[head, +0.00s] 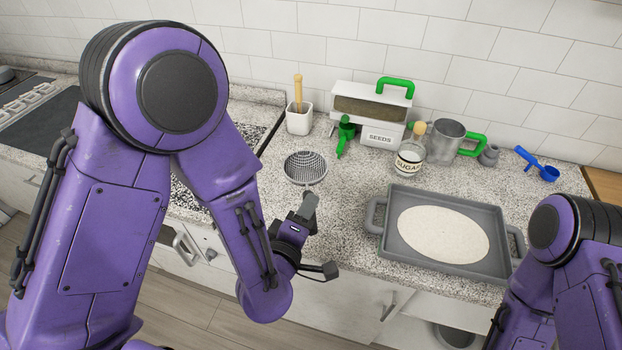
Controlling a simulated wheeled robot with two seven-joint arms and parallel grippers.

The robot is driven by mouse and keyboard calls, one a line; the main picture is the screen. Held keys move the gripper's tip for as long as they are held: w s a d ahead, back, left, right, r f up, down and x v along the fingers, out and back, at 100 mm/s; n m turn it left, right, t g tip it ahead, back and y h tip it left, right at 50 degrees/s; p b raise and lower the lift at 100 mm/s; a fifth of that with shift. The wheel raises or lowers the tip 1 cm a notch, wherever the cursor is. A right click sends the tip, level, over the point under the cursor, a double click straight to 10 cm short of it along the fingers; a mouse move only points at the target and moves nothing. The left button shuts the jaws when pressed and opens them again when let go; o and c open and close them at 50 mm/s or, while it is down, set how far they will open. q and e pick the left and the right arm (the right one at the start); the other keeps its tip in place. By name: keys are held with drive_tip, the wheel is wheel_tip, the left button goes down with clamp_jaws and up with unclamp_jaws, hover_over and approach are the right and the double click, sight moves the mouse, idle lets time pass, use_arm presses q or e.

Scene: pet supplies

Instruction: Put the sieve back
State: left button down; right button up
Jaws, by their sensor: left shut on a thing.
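The sieve (305,167) is a round grey mesh bowl, held at or just above the speckled counter near its front edge, left of the grey tray. My left gripper (307,208) is in front of it, shut on its handle end. The gripper hides most of the handle. I cannot tell whether the bowl touches the counter. My right arm shows at the lower right, but its gripper is out of view.
A grey tray (386,250) with a pale oval of powder lies to the right. Behind stand a white pot (299,122) with a wooden stick, a seeds box (377,136), a green scoop (344,138), a sugar jar (408,160), a metal mug (445,141) and a blue scoop (549,173).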

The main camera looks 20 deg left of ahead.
sight(305, 186)
use_arm(q)
drive_tip(key=w+a+f+b, duration=0.1)
drive_tip(key=w+b, duration=0.1)
drive_tip(key=w, duration=0.1)
drive_tip(key=w+a+f+b, duration=0.1)
drive_tip(key=w, duration=0.1)
drive_tip(key=w+a+f+b, duration=0.1)
drive_tip(key=w+f+b, duration=0.1)
drive_tip(key=w, duration=0.1)
drive_tip(key=shift+w+b, duration=0.3)
drive_tip(key=w+f, duration=0.4)
drive_tip(key=f, duration=0.1)
drive_tip(key=shift+w+a+f+p, duration=0.15)
drive_tip(key=shift+a+f+p, duration=0.1)
drive_tip(key=shift+a+p, duration=0.1)
wheel_tip(305, 186, down, 3)
drive_tip(key=shift+w+a+r, duration=0.1)
drive_tip(key=shift+w+f, duration=0.1)
drive_tip(key=shift+f, duration=0.3)
drive_tip(key=shift+f, duration=0.2)
drive_tip(key=c, duration=0.8)
unclamp_jaws()
drive_tip(key=shift+c, duration=0.2)
